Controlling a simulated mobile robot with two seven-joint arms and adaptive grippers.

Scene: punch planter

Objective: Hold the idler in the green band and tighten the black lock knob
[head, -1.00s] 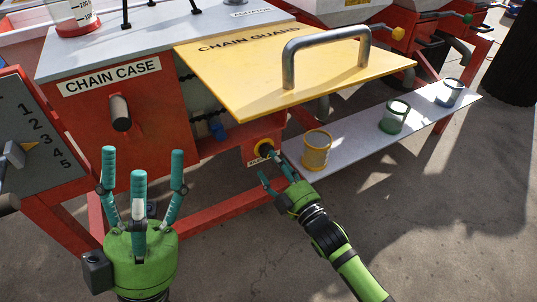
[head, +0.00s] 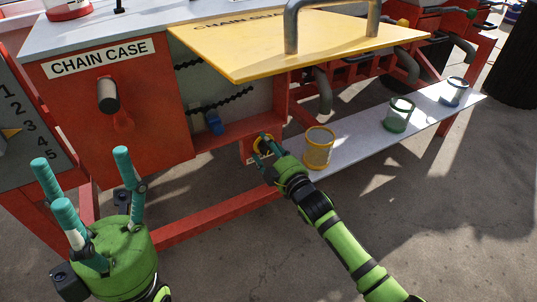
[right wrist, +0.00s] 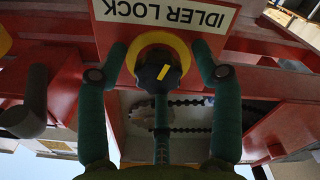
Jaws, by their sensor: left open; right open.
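The black lock knob (right wrist: 163,68), with a yellow mark and a yellow ring around it, sits under the upside-down IDLER LOCK label in the right wrist view. My right gripper (head: 264,150) is open, its fingers spread around the knob; I cannot tell if they touch it. In the head view the fingers partly cover the knob and its yellow ring (head: 262,139). A blue part (head: 214,123), possibly the idler, sits below the black chain (head: 222,104) inside the chain case. I cannot make out a green band. My left gripper (head: 95,205) is open and empty at the lower left.
The yellow chain guard (head: 250,50) with its metal handle juts out above the opening. A dark crank handle (head: 108,96) sticks out of the case front. A red rail runs below.

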